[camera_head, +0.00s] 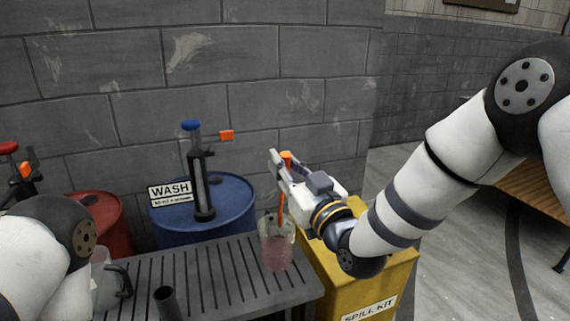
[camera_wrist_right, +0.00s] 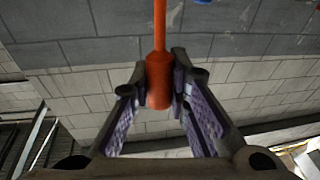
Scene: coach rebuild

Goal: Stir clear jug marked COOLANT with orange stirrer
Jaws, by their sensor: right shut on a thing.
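The orange stirrer (camera_head: 281,208) is held roughly upright by my right gripper (camera_head: 279,162). It also shows in the right wrist view (camera_wrist_right: 159,85), with the fingers closed around its thick handle. The stirrer's lower part reaches into a clear jug (camera_head: 276,253) holding pinkish liquid, at the right end of the slatted bench. I cannot read a COOLANT mark on this jug, and the stirrer's tip is hard to make out. My left arm shows at the lower left, but its gripper is out of view.
A second clear jug (camera_head: 106,283) with a dark handle is partly hidden by my left arm. A dark tube (camera_head: 166,303) stands on the slatted bench (camera_head: 225,277). Behind are a blue drum (camera_head: 232,206) with a pump and a red drum (camera_head: 103,222). A yellow SPILL KIT box (camera_head: 372,279) stands at right.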

